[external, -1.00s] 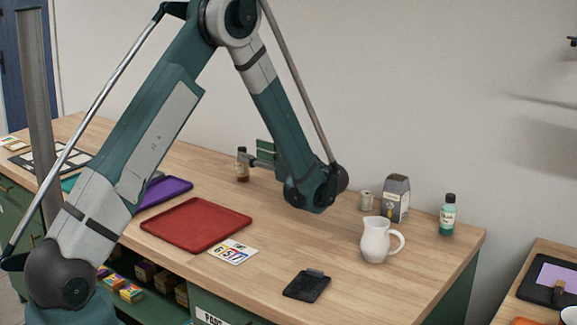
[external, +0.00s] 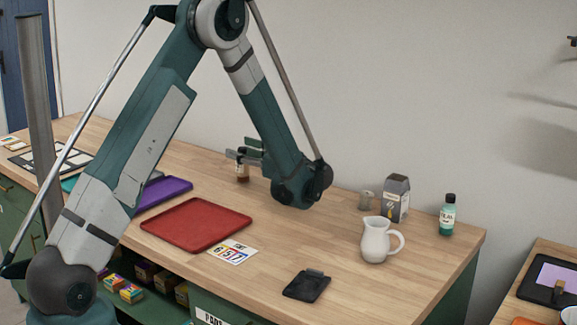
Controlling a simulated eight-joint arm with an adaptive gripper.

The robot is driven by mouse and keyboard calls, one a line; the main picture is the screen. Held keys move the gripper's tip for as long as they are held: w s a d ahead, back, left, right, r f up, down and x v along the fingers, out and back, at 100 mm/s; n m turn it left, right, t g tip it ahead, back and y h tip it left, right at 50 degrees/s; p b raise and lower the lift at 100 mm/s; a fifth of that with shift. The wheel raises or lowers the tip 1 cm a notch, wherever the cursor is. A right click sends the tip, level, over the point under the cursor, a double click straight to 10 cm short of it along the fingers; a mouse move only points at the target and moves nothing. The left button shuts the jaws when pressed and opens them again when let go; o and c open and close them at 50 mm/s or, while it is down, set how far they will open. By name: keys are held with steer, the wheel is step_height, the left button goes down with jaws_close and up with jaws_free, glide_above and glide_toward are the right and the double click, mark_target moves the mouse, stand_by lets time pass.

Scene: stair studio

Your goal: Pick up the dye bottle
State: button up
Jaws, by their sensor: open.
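A small brown bottle (external: 242,174) stands upright at the back of the wooden bench, its top partly hidden by my gripper. A teal bottle with a black cap and a pale label (external: 447,217) stands upright near the bench's right end. The label is too small to read, so I cannot tell for sure which one is the dye bottle. My gripper (external: 238,153) is open and points left, with its fingers in front of or around the brown bottle's top; I cannot tell which. The teal bottle is well to the right of it.
A grey carton (external: 396,199), a small metal tin (external: 366,200) and a white jug (external: 375,241) stand on the right of the bench. A red tray (external: 196,224), a purple tray (external: 165,192), a printed card (external: 232,251) and a black clipboard (external: 306,286) lie flat.

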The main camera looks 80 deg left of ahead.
jaws_close()
stand_by(0.3)
steer(key=shift+r+p, duration=1.2)
steer(key=shift+r, duration=3.8)
